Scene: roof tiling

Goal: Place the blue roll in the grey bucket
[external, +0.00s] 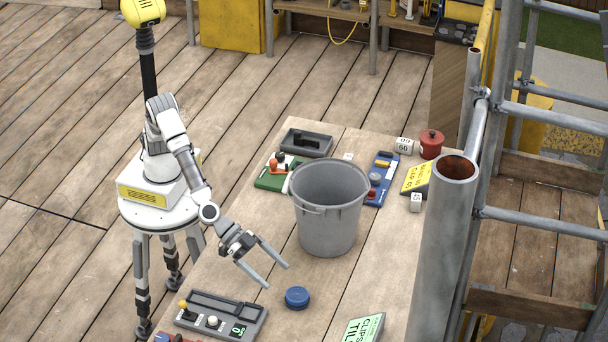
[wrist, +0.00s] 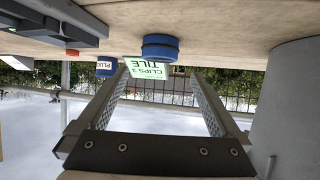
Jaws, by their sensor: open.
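The blue roll (external: 297,297) lies on the wooden table in front of the grey bucket (external: 329,222). The bucket stands upright and looks empty from what shows of its inside. My gripper (external: 278,276) is open and empty, low over the table, just left of the roll and apart from it. In the wrist view, which is upside down, the blue roll (wrist: 160,47) shows beyond the fingertips of my gripper (wrist: 160,80), between them. The bucket's side (wrist: 290,110) fills the right of that view.
A grey control box (external: 220,315) is on the table at front left. A green-white sign (external: 364,328) lies right of the roll. Behind the bucket are a grey tray (external: 306,143), a red pot (external: 431,145) and a yellow sign (external: 415,178). A large grey pipe (external: 445,240) rises at right.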

